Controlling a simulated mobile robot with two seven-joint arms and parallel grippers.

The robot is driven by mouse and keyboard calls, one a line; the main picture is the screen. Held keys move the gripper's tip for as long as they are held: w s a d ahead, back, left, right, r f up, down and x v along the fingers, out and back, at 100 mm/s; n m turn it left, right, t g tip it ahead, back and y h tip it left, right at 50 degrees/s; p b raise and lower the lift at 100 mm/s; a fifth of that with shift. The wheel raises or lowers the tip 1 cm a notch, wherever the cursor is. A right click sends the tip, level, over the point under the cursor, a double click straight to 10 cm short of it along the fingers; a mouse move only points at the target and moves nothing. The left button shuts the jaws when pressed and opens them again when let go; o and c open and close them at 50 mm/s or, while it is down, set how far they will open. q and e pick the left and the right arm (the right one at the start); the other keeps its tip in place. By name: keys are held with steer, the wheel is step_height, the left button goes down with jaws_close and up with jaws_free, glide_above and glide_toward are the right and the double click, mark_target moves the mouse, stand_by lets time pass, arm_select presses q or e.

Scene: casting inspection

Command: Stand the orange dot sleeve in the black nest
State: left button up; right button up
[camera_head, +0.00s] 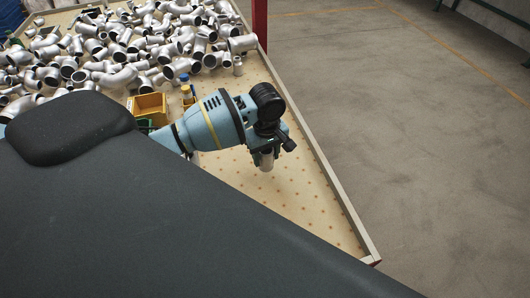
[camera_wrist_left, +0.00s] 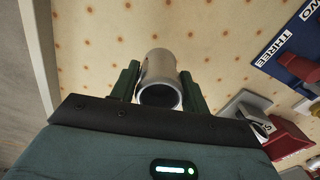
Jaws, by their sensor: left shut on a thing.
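My left gripper (camera_head: 264,153) reaches over the perforated table and is shut on a silver metal sleeve (camera_head: 267,163). In the left wrist view the sleeve (camera_wrist_left: 158,72) sits between the two green fingers, with its dark open end facing the camera. No orange dot shows on the visible side of the sleeve, so I cannot tell its mark. I cannot make out the black nest in either view. My right gripper is out of view.
Many silver pipe elbows (camera_head: 120,75) pile at the table's far end. A yellow bin (camera_head: 150,106) stands beyond my arm. The wrist view shows a blue lettered panel (camera_wrist_left: 290,55) and a red block (camera_wrist_left: 288,137) at right. The table's near right is clear.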

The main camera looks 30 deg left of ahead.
arm_select(q)
steer(key=s+d+r, duration=0.1)
steer(key=s+d, duration=0.5)
steer(key=s, duration=0.5)
steer(key=shift+s+d+r, duration=0.3)
steer(key=shift+s+d, duration=0.05)
steer(key=shift+s, duration=0.05)
steer(key=m, duration=0.2)
steer(key=f+m, duration=0.1)
steer(key=m, duration=0.3)
steer(key=shift+s+f, duration=0.15)
steer(key=shift+f, duration=0.1)
steer(key=m, duration=0.3)
steer(key=f+m, duration=0.1)
steer(key=m, duration=0.1)
steer(key=shift+s+d+m, duration=0.1)
steer(key=shift+m, duration=0.3)
steer(key=shift+r, duration=0.1)
